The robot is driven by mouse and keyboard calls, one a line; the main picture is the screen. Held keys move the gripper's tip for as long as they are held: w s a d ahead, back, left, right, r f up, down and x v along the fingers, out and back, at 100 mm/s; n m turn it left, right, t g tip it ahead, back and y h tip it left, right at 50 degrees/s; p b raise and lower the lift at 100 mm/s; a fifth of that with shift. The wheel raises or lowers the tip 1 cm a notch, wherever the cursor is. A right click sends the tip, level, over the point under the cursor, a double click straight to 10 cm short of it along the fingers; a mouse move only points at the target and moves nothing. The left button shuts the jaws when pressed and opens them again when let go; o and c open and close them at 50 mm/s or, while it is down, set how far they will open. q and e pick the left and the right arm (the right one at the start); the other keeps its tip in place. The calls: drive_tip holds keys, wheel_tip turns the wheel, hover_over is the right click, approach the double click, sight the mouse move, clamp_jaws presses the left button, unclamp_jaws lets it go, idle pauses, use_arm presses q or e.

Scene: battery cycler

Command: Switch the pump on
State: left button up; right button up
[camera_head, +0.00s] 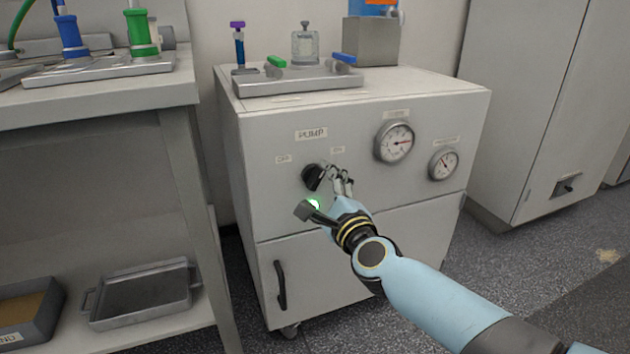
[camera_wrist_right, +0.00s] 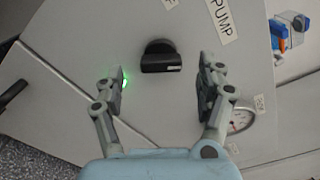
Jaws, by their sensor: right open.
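The pump cabinet (camera_head: 350,110) is a grey-white box with a PUMP label (camera_head: 311,134) on its front. Below the label is a black rotary knob (camera_head: 314,177), between an OFF label (camera_head: 283,159) at left and another small label (camera_head: 338,149) at right. A green lamp (camera_head: 314,204) glows below the knob. My right gripper (camera_head: 343,182) is at the panel just right of the knob. In the right wrist view, the gripper (camera_wrist_right: 162,84) is open, with the knob (camera_wrist_right: 161,57) between and just beyond its fingertips, apart from both. My left gripper is not in view.
Two round gauges (camera_head: 394,142) (camera_head: 444,163) sit right of the knob. A tray (camera_head: 300,82) with vials stands on the cabinet, beside a grey box (camera_head: 371,42). A bench (camera_head: 100,102) stands at left, and a tall cabinet (camera_head: 530,90) at right.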

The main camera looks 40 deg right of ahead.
drive_tip(key=v, duration=0.7)
drive_tip(key=shift+s, duration=0.25)
